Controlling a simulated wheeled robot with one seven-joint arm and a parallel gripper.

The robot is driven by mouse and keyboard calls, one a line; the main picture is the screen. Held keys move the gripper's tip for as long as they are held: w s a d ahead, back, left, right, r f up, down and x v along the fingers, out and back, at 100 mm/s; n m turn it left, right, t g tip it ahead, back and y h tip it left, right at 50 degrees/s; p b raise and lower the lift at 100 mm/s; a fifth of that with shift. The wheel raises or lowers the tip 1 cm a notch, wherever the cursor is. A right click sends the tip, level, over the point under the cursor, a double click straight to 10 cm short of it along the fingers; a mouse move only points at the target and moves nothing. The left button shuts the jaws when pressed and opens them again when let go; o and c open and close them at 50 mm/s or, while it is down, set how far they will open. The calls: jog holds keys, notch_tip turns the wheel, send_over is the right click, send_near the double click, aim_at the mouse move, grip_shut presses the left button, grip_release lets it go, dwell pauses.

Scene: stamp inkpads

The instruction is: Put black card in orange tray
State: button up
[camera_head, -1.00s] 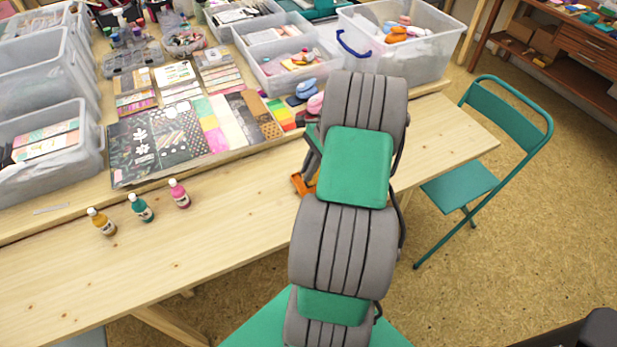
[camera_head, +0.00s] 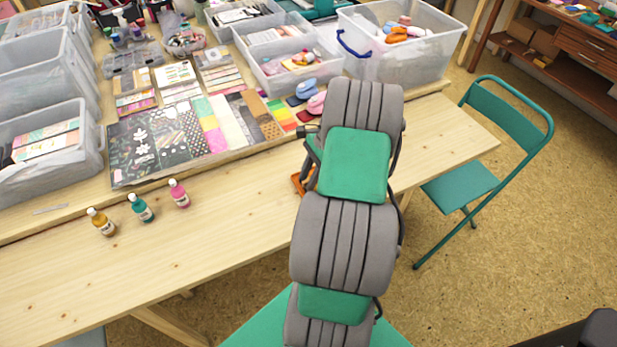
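A small orange piece (camera_head: 298,184), likely part of the orange tray, shows on the table at the left edge of my arm. The rest of it is hidden behind the arm. I cannot make out a separate black card; dark patterned sheets (camera_head: 133,147) lie among the papers at the left, but I cannot tell if one of them is it. My gripper's fingers are hidden behind my grey and green arm, so what they hold does not show.
Clear plastic bins (camera_head: 398,65) line the back. A green folding chair (camera_head: 480,184) stands at the right.

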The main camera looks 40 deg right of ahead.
jog(key=p+v, duration=0.2)
jog(key=v, duration=1)
jog(key=w+a+r+n+h, duration=0.1)
jog(key=w+a+r+n, duration=0.25)
jog(key=a, duration=0.45)
jog(key=w+a+r+n+h, duration=0.15)
jog(key=a+r+n, duration=0.3)
jog(key=a, duration=0.45)
jog(key=s+a+n+t+h, duration=0.1)
jog(key=s+a+n, duration=0.3)
jog(key=a+n, duration=0.2)
jog(key=s+a+r+n+t+h, duration=0.1)
jog(key=s+a+n, duration=0.4)
jog(key=a+n, duration=0.2)
jog(key=shift+a+n, duration=0.3)
jog(key=shift+a, duration=0.8)
jog(key=shift+s, duration=0.1)
